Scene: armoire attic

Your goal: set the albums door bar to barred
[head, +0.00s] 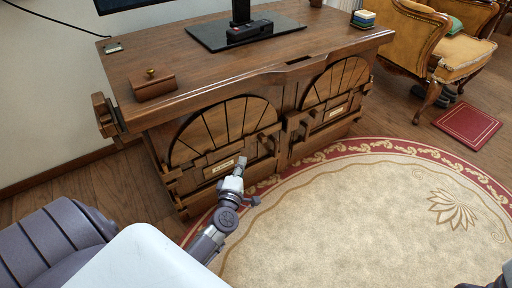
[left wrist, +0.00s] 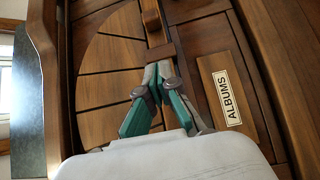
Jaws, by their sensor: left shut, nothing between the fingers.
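The albums door (head: 222,130) is the left one of two doors under the wooden desk, with a fan-shaped slatted panel. Its plate reads ALBUMS (left wrist: 228,97) in the left wrist view. A wooden bar (left wrist: 187,14) with a raised knob-like part (left wrist: 152,22) runs across this door beside the plate. My left gripper (head: 238,168) is in front of the albums door, near the plate's right end. In the left wrist view its fingertips (left wrist: 158,72) are together and empty, close to a brown block (left wrist: 161,52) on the bar. I cannot tell whether they touch it.
A second slatted door (head: 335,85) is to the right. A small wooden box (head: 153,84) and a monitor stand (head: 246,31) are on the desktop (head: 190,58). A round rug (head: 350,220) covers the floor in front. A yellow armchair (head: 420,38) stands at the right.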

